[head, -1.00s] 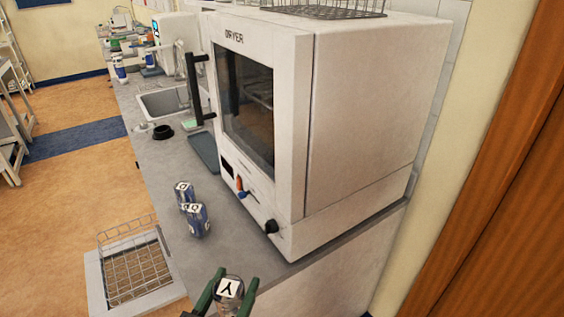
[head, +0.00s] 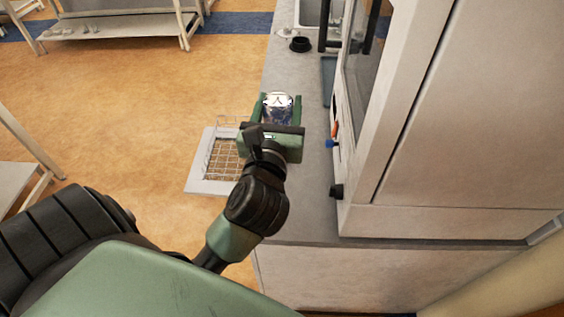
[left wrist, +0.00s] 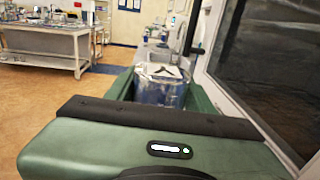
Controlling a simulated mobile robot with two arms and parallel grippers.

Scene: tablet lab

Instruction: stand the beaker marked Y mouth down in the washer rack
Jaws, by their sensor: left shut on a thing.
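The beaker marked Y (head: 278,108) is clear and bluish with a white letter tag on its top end. The letter looks upside down in the head view. My left gripper (head: 279,97) is shut on the beaker, with one green finger on each side, over the counter edge beside the rack. The beaker also shows between the fingers in the left wrist view (left wrist: 158,92), roughly upright. I cannot tell which end is its mouth. The wire washer rack (head: 222,158) is just left of the gripper, partly hidden by my arm. My right gripper is out of view.
The dryer (head: 470,130) rises close on the right, with knobs on its front. The grey counter (head: 308,185) runs along it. A black round object (head: 300,44) and a sink (head: 310,12) are farther back. Open floor (head: 130,110) lies on the left.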

